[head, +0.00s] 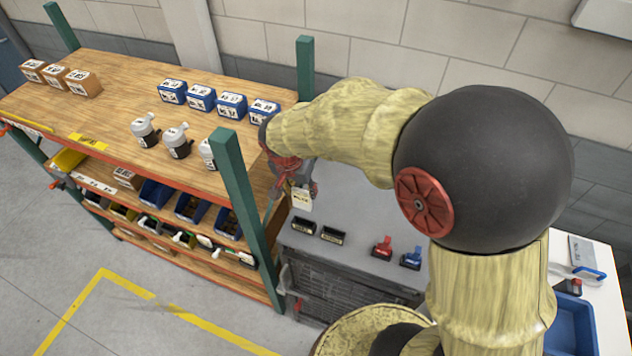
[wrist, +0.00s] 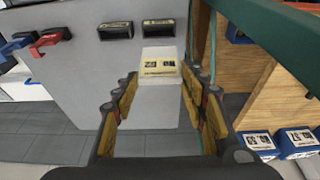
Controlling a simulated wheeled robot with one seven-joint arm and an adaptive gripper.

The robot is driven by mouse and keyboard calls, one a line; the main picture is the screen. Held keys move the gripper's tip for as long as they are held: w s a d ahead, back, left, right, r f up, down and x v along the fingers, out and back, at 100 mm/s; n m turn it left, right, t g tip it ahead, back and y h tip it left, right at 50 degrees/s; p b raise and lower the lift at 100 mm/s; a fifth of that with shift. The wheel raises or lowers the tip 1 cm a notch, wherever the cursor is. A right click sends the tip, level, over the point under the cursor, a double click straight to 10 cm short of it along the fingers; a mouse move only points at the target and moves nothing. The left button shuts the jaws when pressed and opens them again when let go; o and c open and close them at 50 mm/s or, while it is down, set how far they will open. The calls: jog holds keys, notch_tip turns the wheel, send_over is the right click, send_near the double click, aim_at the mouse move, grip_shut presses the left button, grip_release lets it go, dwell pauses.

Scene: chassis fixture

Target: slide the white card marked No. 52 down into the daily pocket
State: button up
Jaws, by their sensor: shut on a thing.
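My gripper (head: 297,182) is shut on a white card (head: 301,200) with a pale yellow band, held above the grey cabinet. In the wrist view the card (wrist: 160,65) sits between the fingertips, with dark print too small to read surely. Two black pockets with labels lie beyond the card: one pocket (head: 304,226) and another pocket (head: 332,236) to its right. In the wrist view they are one pocket (wrist: 158,27) and the other pocket (wrist: 115,31). The card is apart from both. I cannot read which one is the daily pocket.
A red holder (head: 382,248) and a blue holder (head: 411,259) stand right of the pockets. The green post (head: 243,190) of the wooden shelf rack rises left of my gripper. Blue labelled boxes (head: 231,104) stand on the rack's top. The grey cabinet top (head: 350,205) is otherwise clear.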

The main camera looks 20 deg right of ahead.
aim_at(302, 204)
jog(key=shift+f+b, duration=1.4)
jog(key=shift+f, duration=2.1)
jog(key=shift+r, duration=0.1)
jog(key=b, duration=0.2)
jog(key=shift+f+b, duration=0.3)
jog(key=shift+b, duration=0.6)
jog(key=shift+r+b, duration=0.1)
jog(key=shift+b, duration=0.35)
jog(key=shift+f, duration=0.4)
jog(key=shift+f+b, duration=1.6)
jog(key=shift+b, duration=0.1)
